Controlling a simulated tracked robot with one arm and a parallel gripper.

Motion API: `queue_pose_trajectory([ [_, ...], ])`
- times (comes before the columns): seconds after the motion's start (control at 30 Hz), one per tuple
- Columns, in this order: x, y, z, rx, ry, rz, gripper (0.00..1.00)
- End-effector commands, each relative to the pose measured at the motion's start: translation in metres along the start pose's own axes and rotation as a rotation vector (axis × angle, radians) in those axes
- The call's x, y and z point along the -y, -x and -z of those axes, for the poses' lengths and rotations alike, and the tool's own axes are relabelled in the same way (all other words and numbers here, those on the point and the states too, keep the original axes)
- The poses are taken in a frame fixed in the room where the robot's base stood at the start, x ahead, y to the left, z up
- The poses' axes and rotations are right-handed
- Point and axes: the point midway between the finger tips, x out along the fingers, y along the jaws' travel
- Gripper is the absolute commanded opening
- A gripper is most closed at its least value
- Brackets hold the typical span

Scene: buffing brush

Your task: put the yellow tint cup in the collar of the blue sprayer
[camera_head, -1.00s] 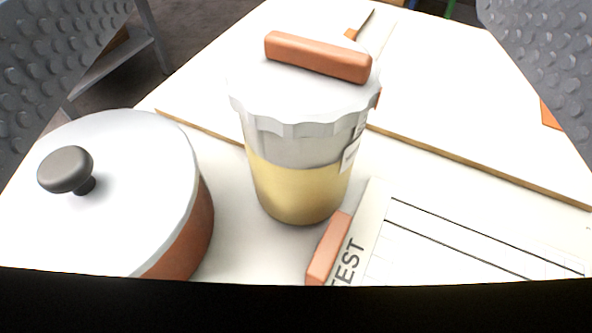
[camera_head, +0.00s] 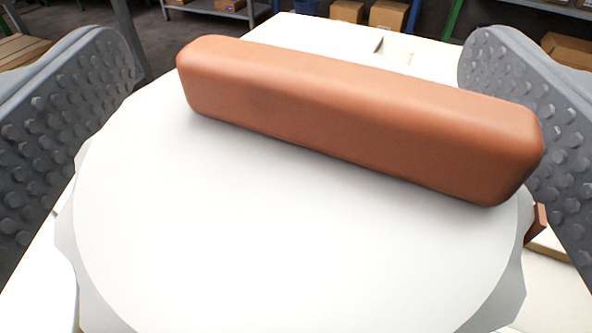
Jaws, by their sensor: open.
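A thick orange-brown bar (camera_head: 360,118) lies across the lid. My gripper (camera_head: 300,95) is open, with one grey studded finger at the left of the lid and one at the right. The lid lies between the fingers, very near the camera. I cannot tell whether either finger touches it. No blue sprayer or collar is in view.
Beyond the lid, part of a white tabletop (camera_head: 300,32) shows, with a small thin object on it. Shelves with cardboard boxes (camera_head: 388,15) stand far behind. A small brown piece (camera_head: 536,223) shows at the right edge of the lid.

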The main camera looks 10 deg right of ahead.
Motion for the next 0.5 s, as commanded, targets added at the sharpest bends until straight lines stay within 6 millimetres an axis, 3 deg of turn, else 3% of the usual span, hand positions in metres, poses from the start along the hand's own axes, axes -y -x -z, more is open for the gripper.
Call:
queue_pose_trajectory([
  [0.23,0.0007,-0.0034,0.0005,0.000,0.000,0.001,0.90],
  [0.27,0.0007,-0.0034,0.0005,0.000,0.000,0.001,0.85],
  [0.5,0.0009,-0.0034,0.0007,-0.001,0.000,0.001,0.18],
])
